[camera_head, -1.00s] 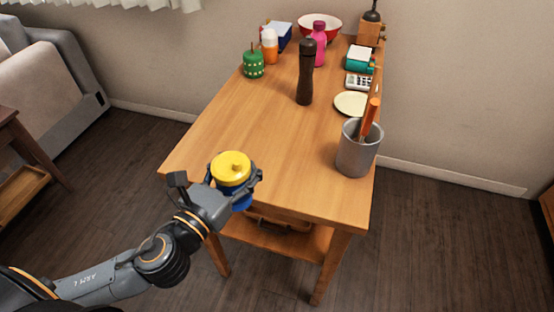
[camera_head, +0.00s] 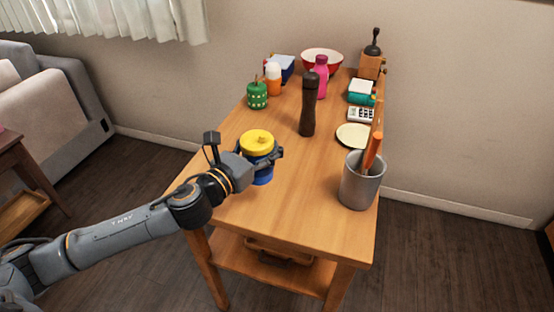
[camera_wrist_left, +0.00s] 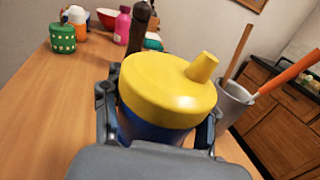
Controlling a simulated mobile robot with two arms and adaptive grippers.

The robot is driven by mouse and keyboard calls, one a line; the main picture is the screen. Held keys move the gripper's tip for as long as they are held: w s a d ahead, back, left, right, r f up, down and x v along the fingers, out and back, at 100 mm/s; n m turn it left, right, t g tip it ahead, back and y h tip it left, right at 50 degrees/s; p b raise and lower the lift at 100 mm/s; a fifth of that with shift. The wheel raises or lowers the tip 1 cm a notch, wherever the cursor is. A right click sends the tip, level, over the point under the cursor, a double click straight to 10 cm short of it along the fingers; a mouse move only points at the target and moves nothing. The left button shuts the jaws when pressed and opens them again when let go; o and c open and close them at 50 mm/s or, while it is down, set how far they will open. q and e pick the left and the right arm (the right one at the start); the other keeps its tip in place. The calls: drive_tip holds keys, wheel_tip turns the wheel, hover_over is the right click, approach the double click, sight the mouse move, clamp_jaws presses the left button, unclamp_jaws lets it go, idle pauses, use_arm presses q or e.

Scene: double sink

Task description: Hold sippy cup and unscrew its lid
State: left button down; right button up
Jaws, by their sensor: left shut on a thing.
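The sippy cup has a blue body (camera_head: 263,177) and a yellow lid (camera_head: 257,141) with a spout. My left gripper (camera_head: 273,157) is shut around the cup's body, below the lid. The cup is upright at the left front part of the wooden table; I cannot tell whether its base touches the tabletop. In the left wrist view the yellow lid (camera_wrist_left: 168,92) sits on the blue body (camera_wrist_left: 150,133), with a finger on each side and the spout pointing up to the right. My right gripper is not in view.
On the wooden table (camera_head: 300,200), a grey container (camera_head: 360,188) with an orange-handled utensil stands at the front right. A dark bottle (camera_head: 308,105), green jar (camera_head: 257,96), pink bottle (camera_head: 321,78) and pale plate (camera_head: 352,135) stand farther back.

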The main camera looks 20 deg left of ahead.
use_arm(q)
drive_tip(key=w+f, duration=0.1)
drive_tip(key=f, duration=0.1)
drive_tip(key=w+d+f+b, duration=0.1)
drive_tip(key=f, duration=0.2)
drive_tip(key=w+f, duration=0.2)
drive_tip(key=f, duration=0.1)
drive_tip(key=shift+d+f+b, duration=0.25)
drive_tip(key=shift+b, duration=0.1)
drive_tip(key=shift+f, duration=0.15)
drive_tip(key=shift+f, duration=0.15)
drive_tip(key=shift+c, duration=2.1)
unclamp_jaws()
